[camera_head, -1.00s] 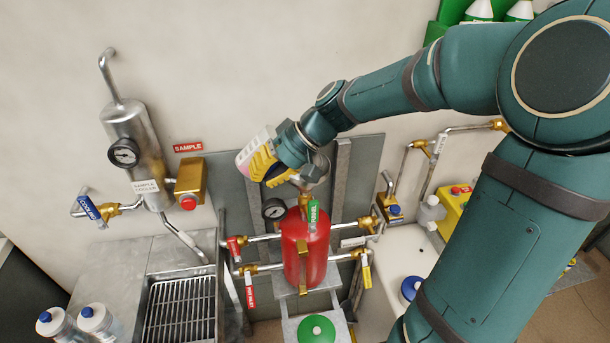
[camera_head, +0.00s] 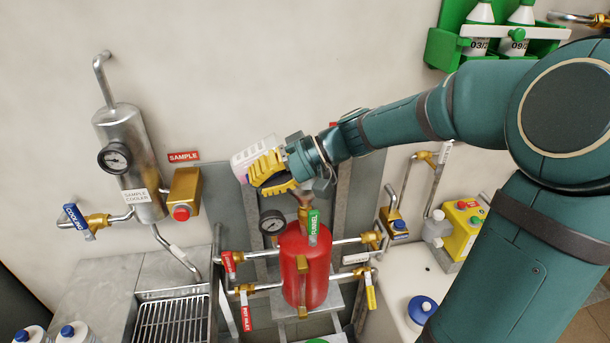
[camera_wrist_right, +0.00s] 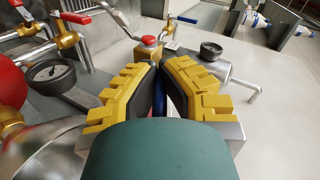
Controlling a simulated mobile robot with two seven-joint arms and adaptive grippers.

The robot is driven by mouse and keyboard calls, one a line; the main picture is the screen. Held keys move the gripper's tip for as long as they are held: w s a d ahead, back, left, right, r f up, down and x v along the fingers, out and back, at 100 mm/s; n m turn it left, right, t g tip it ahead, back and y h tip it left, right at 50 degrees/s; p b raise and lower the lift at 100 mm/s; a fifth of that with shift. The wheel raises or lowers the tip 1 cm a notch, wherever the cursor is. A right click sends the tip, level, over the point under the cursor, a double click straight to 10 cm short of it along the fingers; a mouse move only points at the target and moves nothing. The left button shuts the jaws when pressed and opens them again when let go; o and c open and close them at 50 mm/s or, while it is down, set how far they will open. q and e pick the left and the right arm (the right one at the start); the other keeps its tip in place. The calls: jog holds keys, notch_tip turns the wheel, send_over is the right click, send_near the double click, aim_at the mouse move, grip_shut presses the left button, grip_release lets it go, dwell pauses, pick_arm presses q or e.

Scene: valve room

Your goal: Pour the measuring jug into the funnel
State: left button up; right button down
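The measuring jug (camera_head: 242,164) is pale with faint pinkish markings. It shows at the left side of my right gripper (camera_head: 268,170), tilted, and the yellow fingers cover much of it. In the right wrist view the fingers (camera_wrist_right: 160,88) close on a narrow dark blue part between them, and the jug's body is mostly hidden. The funnel (camera_head: 305,198) stands on top of the red vessel (camera_head: 304,265), just below and right of the fingers, partly hidden by the gripper. Its metal side shows at lower left in the wrist view (camera_wrist_right: 45,155). I cannot see any liquid flowing. My left gripper is out of view.
A gauge (camera_head: 272,222) and a green-tagged funnel valve (camera_head: 313,227) stand close by the funnel. Labelled valves and pipes flank the vessel. A steel sample cooler (camera_head: 130,155) and a sink grate (camera_head: 172,322) are at left. A yellow box (camera_head: 462,230) is at right.

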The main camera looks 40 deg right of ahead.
jog(key=shift+d+f+t+y+b, duration=0.1)
jog(key=shift+f+t+y+b, duration=0.25)
jog(key=shift+y+b, duration=0.45)
jog(key=shift+s+d+r, duration=0.15)
jog(key=shift+r, duration=0.15)
jog(key=shift+s+d+r+t+y+b, duration=0.3)
jog(key=shift+d+t+y+b, duration=0.2)
jog(key=shift+d, duration=0.1)
jog(key=shift+b, duration=0.3)
jog(key=shift+s+d+r+t+y+b, duration=0.1)
jog(key=shift+r+t+y+b, duration=0.15)
jog(key=shift+y+b, duration=0.25)
jog(key=shift+s+d+r+n+t+y+b, duration=0.1)
jog(key=shift+d+r+n+t+y+b, duration=0.4)
jog(key=shift+b, duration=0.85)
jog(key=shift+a+f, duration=0.15)
jog(key=shift+a, duration=0.1)
